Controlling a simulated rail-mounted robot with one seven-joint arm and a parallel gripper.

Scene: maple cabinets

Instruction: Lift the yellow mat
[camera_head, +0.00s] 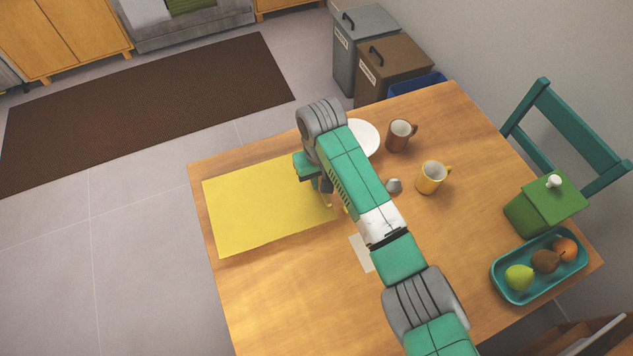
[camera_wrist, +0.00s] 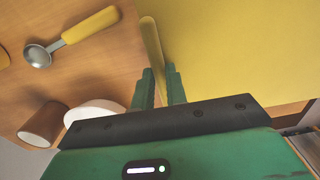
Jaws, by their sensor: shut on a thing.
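The yellow mat (camera_head: 262,208) lies flat on the left part of the wooden table. It fills the upper right of the wrist view (camera_wrist: 235,50). My gripper (camera_wrist: 160,82) is at the mat's right edge in the head view, partly behind my arm. Its fingers are shut on a slim yellow handle (camera_wrist: 151,40) that runs alongside the mat's edge. The rest of that utensil is hidden, so I cannot tell its kind. The mat does not appear gripped, though contact at the right finger is unclear.
A spoon with a yellow handle (camera_wrist: 88,25), a white plate (camera_head: 365,136), a brown mug (camera_head: 400,135) and a yellow mug (camera_head: 431,178) are nearby. A teal fruit tray (camera_head: 508,293) and a green box (camera_head: 532,216) stand at the right. The table's front left is clear.

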